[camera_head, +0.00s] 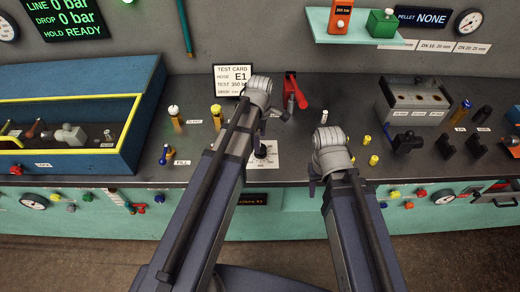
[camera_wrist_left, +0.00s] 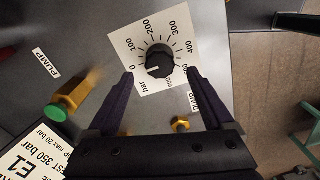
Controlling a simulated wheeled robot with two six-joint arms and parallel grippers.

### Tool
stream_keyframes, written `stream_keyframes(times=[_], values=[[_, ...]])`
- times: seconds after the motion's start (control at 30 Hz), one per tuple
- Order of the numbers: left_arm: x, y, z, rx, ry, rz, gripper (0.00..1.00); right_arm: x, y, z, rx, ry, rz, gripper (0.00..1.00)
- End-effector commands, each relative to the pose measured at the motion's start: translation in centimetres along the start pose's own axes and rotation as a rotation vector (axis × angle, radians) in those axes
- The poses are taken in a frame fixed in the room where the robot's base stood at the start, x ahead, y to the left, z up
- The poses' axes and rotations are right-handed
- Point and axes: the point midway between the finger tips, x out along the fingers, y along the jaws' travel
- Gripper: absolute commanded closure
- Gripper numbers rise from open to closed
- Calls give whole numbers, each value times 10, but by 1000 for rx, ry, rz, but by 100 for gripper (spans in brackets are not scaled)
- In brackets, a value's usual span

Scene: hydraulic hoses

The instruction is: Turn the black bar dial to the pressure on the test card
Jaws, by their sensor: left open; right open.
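The black bar dial (camera_wrist_left: 160,62) sits on a white scale plate (camera_wrist_left: 132,42) marked 0 to 600 bar. Its pale mark points near the 0. In the head view the plate (camera_head: 268,160) shows beside my left arm, which partly covers it. The test card (camera_head: 232,79) reads E1 and 350 bar; its edge also shows in the left wrist view (camera_wrist_left: 25,150). My left gripper (camera_wrist_left: 161,90) is open, its two dark fingers apart near the dial's lower edge, with nothing between them that I can see gripped.
A brass fitting with a green end (camera_wrist_left: 68,100) stands beside the plate. A red lever (camera_head: 293,92) stands behind it. A blue tray (camera_head: 140,125) is at the left, a grey block (camera_head: 415,100) at the right. Small yellow fittings (camera_head: 373,160) lie near the right arm.

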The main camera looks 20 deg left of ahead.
Motion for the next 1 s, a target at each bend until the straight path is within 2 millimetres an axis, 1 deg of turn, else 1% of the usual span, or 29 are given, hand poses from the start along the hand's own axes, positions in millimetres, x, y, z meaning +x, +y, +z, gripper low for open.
stream_keyframes(times=[0.03, 0.2, 0.33, 0.6, 1.0], values=[[14, 0, 0, 0, 0, 0, 15, 14, -1, -1, 0, 0, 0, 50], [32, 0, 0, 0, 0, 0, 15, 32, -3, -2, 0, 0, 0, 50], [37, 0, 0, 1, 0, 0, 15, 37, -4, -2, 0, 0, 0, 50], [36, 0, 0, 0, 0, 0, 15, 36, -3, -2, 0, 0, 0, 50], [36, 0, 0, 0, 0, 0, 60, 36, -3, -2, 0, 0, 0, 50]])
